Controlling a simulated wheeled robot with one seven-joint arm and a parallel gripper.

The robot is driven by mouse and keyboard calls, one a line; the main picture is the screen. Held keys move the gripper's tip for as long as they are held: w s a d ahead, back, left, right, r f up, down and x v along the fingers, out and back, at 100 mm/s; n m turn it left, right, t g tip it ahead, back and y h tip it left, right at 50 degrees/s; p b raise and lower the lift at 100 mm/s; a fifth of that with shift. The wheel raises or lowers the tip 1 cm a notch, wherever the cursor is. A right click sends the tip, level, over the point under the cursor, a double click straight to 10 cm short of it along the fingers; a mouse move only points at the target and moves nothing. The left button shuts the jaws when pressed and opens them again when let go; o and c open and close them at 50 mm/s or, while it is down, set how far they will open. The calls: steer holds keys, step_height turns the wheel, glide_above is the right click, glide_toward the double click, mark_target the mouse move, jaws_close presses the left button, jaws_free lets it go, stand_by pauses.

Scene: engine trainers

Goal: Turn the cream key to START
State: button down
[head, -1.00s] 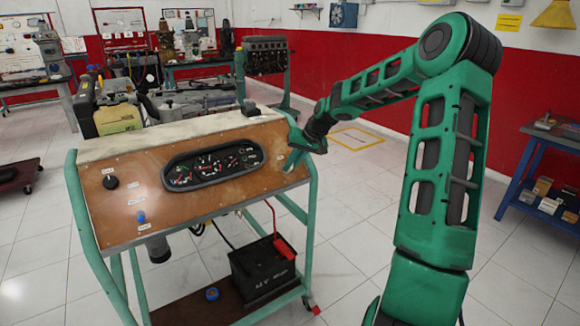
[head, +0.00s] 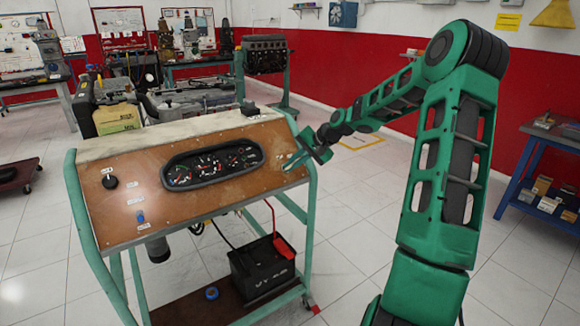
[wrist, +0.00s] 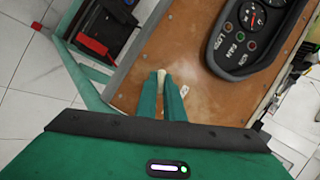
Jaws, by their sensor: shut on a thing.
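The trainer's sloping copper-brown panel (head: 130,220) carries the key position at its right end. My gripper (head: 298,160) is at that end of the panel, beside the instrument cluster (head: 213,165). In the wrist view, its two green fingers (wrist: 161,84) are shut on the cream key (wrist: 161,75), whose pale tip shows between them. The fingers hide most of the key and its lock, so the position it points to cannot be read. The cluster also shows in the wrist view (wrist: 240,68), with small round lamps near its edge.
A battery (head: 262,270) with a red clamp (head: 283,246) stands on the lower shelf. The green frame rail (head: 307,215) runs close beside the gripper.

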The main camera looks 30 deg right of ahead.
steer(key=shift+d+m+t, duration=0.1)
steer(key=shift+m+t, duration=0.2)
steer(key=shift+m, duration=0.2)
steer(key=c, duration=1.9)
jaws_free()
steer(key=shift+o, duration=0.2)
steer(key=v, duration=1)
steer(key=shift+s+d+r, duration=0.2)
steer(key=shift+r, duration=0.05)
